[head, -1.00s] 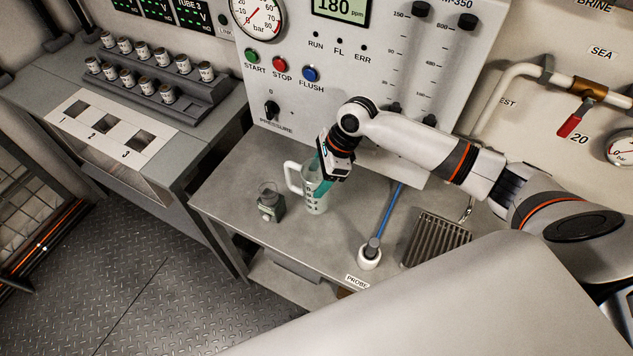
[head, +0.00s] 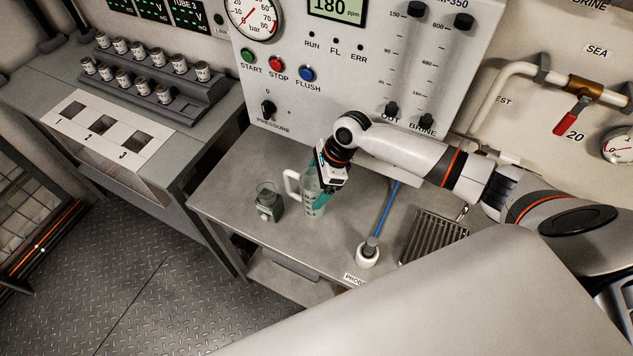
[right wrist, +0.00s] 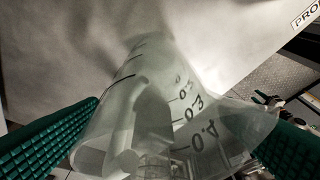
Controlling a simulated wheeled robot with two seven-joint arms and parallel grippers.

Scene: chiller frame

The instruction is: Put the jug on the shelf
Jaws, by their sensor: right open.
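The jug (head: 291,183) is clear, with a pale handle on its left side, and stands on the steel bench. In the right wrist view the jug (right wrist: 150,110) shows dark measuring marks and lies between the two green finger pads. My right gripper (head: 315,190) is at the jug from above and the right, with its teal fingers on either side of the body. The jaws are open; contact with the jug walls is unclear. They partly hide the jug in the head view. A lower shelf (head: 283,272) shows under the bench front. My left gripper is out of view.
A small box with a clear cup (head: 268,205) stands just left of the jug. The probe in its white holder (head: 367,257) and a slatted drain tray (head: 432,238) are to the right. The control panel (head: 360,80) rises behind. The bench's left part (head: 225,190) is clear.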

